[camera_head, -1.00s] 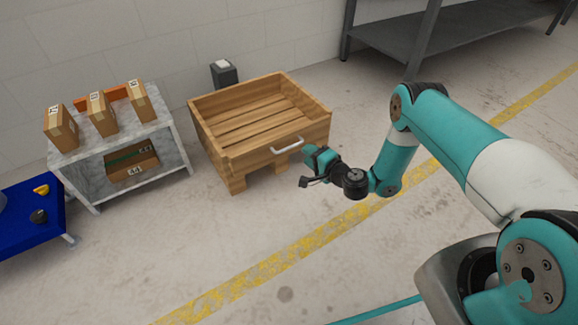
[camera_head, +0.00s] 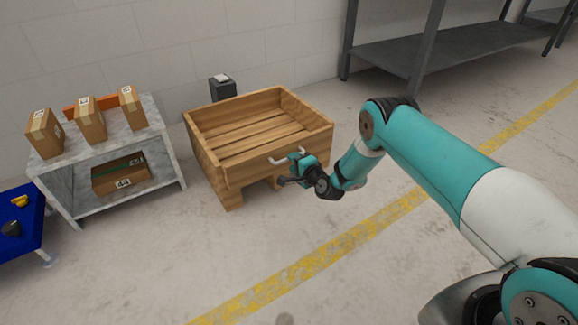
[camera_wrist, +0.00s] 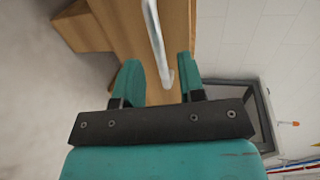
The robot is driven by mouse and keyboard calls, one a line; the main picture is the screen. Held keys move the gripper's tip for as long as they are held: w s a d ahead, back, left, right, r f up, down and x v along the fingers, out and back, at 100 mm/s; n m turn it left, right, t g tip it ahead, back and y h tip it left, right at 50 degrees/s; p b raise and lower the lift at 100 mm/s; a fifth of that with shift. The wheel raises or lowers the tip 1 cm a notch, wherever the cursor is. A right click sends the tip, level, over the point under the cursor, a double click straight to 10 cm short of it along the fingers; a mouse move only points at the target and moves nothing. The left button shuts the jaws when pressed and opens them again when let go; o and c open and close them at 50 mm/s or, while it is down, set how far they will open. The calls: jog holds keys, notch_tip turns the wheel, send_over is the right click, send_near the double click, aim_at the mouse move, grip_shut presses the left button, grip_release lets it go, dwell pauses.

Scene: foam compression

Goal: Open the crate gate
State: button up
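The wooden crate (camera_head: 213,173) stands on the floor against the back wall, open at the top, with a slatted floor inside. Its front gate is upright and carries a metal handle, partly hidden by my gripper in the head view. My gripper (camera_head: 286,171) is at the front of the gate, near the handle. In the wrist view the handle (camera_wrist: 155,40) runs down between the two teal fingers of my gripper (camera_wrist: 160,82). The fingers are apart, with visible room on both sides of the handle. The wooden gate surface (camera_wrist: 174,30) lies behind it.
A marble-topped stand (camera_head: 160,145) with several cardboard boxes is left of the crate, and a blue table (camera_head: 22,232) is at the far left. A grey box (camera_head: 222,87) stands behind the crate. A dark metal shelf (camera_head: 440,55) is at the back right. Floor in front is clear.

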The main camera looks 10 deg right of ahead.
jog(key=shift+b+x, duration=0.8)
jog(key=shift+x, duration=1.2)
grip_shut()
